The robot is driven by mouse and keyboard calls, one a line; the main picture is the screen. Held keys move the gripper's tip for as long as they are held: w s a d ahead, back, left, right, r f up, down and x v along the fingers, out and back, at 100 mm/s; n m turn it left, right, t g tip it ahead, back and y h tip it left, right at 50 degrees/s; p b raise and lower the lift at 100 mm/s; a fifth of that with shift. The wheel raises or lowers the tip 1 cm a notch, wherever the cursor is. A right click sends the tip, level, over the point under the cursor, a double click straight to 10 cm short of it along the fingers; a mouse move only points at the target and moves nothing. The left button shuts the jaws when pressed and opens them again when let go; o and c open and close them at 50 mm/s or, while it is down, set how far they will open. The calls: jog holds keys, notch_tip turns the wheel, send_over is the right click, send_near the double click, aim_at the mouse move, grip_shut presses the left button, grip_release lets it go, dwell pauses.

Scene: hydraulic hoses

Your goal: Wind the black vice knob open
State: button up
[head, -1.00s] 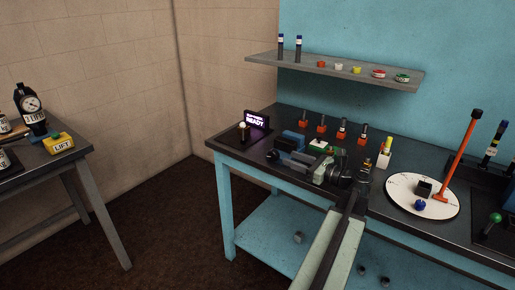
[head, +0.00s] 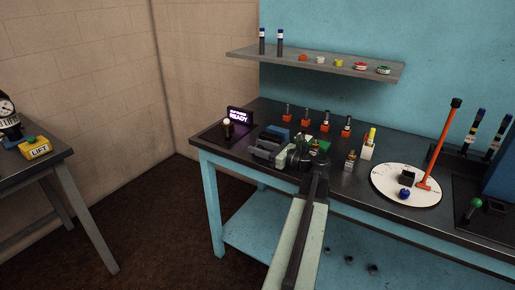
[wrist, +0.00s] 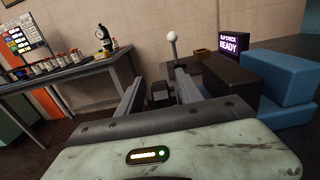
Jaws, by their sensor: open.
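The vice (head: 265,152), with grey and blue blocks, sits near the front edge of the bench. In the wrist view its dark jaw block (wrist: 230,86) and blue blocks (wrist: 284,82) are at the right. My gripper (head: 296,156) is just right of the vice in the head view and hides part of it. In the wrist view my gripper (wrist: 158,92) is open, its two fingers spread. A small dark block (wrist: 160,91) shows between the fingers, farther off; I cannot tell whether it is the black knob. I cannot make out the knob surely in either view.
A white-ball lever (head: 227,123) stands left of the vice, before the lit READY sign (head: 240,115). Several orange-based fittings (head: 306,127) stand behind. A white disc (head: 390,194) with an orange lever is at the right. Bare floor lies left of the bench.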

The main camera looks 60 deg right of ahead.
grip_shut()
jog(key=shift+a, duration=0.15)
jog(key=shift+r+p, duration=0.15)
jog(key=shift+p, duration=0.25)
jog(key=shift+r+g+p, duration=0.2)
jog(key=shift+g+p, duration=0.3)
jog(key=shift+p, duration=0.45)
jog(key=g+p, duration=0.2)
jog(key=p, duration=0.2)
jog(key=shift+w+r+p, duration=0.15)
jog(key=shift+w+p, duration=0.05)
jog(key=shift+p, duration=0.1)
jog(key=g+p, duration=0.2)
jog(key=p, duration=0.1)
jog(key=g+p, duration=0.1)
jog(key=p, duration=0.1)
jog(key=shift+w+f, duration=0.25)
jog(key=shift+f, duration=0.05)
jog(key=shift+f+g+p, duration=0.35)
jog(key=shift+g+p, duration=0.45)
jog(key=shift+p, duration=0.3)
jog(key=shift+f, duration=0.1)
